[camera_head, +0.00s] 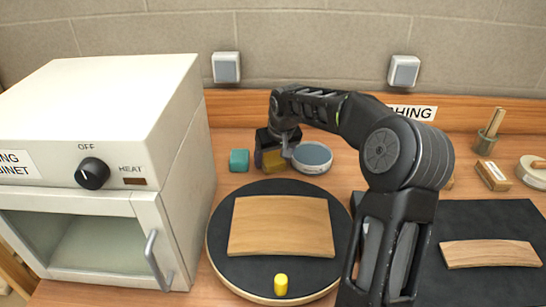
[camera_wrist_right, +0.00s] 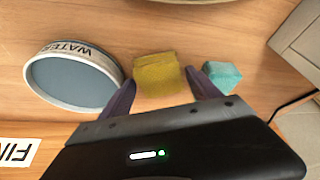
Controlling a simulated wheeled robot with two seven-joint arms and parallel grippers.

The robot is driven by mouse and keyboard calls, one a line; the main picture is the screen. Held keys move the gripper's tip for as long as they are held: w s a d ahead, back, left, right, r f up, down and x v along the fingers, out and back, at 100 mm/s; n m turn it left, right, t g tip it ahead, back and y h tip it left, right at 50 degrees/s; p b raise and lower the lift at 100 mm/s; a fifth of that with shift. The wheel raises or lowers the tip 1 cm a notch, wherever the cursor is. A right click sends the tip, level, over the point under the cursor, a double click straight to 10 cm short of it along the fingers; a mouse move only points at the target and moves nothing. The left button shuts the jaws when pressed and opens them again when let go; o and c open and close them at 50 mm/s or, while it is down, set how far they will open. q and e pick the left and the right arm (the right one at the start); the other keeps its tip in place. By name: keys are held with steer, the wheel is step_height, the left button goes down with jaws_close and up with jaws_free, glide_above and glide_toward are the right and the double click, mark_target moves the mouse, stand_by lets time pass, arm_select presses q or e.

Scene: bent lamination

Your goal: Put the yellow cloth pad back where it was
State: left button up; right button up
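The yellow cloth pad (camera_head: 274,160) lies on the wooden table at the back, between the teal block and the water dish. In the right wrist view the pad (camera_wrist_right: 157,72) sits between and just beyond the tips of my right gripper (camera_wrist_right: 160,85). The fingers are spread on either side of it, with a small gap showing on the teal block's side. In the head view my right gripper (camera_head: 270,152) is low beside the pad and partly hides it. My left gripper is not in view.
The teal block (camera_head: 239,160) and round water dish (camera_head: 312,158) stand close on either side of the pad. A white heating cabinet (camera_head: 180,150) is at left.

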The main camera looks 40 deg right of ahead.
steer(key=shift+o, duration=0.4)
steer(key=shift+r, duration=0.1)
steer(key=shift+r, duration=0.15)
steer(key=v, duration=1.1)
steer(key=shift+r, duration=0.4)
steer(key=shift+s, duration=0.15)
